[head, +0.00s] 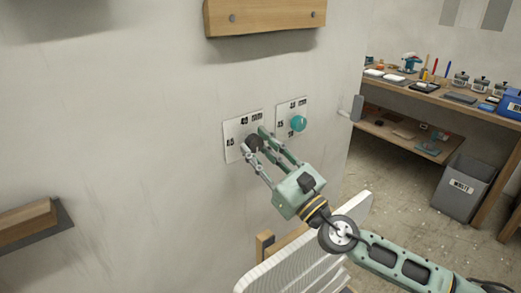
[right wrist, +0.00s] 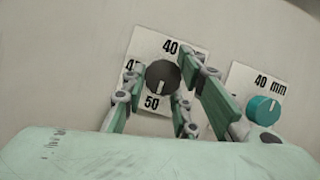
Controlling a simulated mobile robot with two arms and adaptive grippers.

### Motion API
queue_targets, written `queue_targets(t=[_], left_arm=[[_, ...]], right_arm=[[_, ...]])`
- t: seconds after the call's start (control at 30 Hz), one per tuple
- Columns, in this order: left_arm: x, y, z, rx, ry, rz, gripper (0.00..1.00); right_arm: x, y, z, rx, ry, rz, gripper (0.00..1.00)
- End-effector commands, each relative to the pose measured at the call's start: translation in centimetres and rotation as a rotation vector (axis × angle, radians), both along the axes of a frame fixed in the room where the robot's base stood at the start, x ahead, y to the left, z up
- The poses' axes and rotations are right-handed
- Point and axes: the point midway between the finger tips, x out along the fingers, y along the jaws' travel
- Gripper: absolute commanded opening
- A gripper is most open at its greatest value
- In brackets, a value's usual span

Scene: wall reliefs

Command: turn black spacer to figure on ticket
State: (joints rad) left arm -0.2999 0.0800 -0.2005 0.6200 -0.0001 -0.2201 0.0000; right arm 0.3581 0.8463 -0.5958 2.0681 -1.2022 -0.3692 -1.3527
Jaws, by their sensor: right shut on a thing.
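The black spacer (head: 251,142) is a round dark knob on a white wall plate (head: 232,128). In the right wrist view the spacer (right wrist: 164,70) has a white mark pointing down, close to the figure 50. The figure 40 stands above it, and a partly covered figure is at its left. My right gripper (head: 258,143) is shut on the spacer, its fingers on either side; it also shows in the right wrist view (right wrist: 164,83). I cannot make out a separate ticket. My left gripper is not in view.
A teal knob (head: 299,123) on a second plate (head: 291,106) sits close at the right; its plate reads 40 mm in the wrist view. A wooden rail (head: 265,15) is above. A workbench (head: 440,90) and grey bin (head: 462,188) are at right.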

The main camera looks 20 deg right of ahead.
Motion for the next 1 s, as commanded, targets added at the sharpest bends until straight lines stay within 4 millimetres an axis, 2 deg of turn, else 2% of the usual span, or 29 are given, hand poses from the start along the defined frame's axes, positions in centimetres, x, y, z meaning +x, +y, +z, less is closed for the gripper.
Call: queue_targets(t=[0.07, 0.1, 0.23, 0.67, 1.0], left_arm=[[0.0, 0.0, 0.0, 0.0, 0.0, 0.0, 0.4], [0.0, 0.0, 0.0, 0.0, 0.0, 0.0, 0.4], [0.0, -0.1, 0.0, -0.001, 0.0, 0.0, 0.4], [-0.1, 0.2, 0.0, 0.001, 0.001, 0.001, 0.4], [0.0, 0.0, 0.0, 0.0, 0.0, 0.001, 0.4]], right_arm=[[0.0, 0.1, 0.1, 0.001, -0.002, 0.003, 0.01], [0.0, 0.1, 0.1, 0.001, -0.001, 0.003, 0.28], [0.0, 0.1, 0.0, 0.001, 0.0, 0.003, 0.4], [-0.4, -0.2, -0.4, 0.001, 0.005, 0.0, 0.41], [-4.0, -1.8, -2.2, 0.001, 0.007, 0.0, 0.41]])
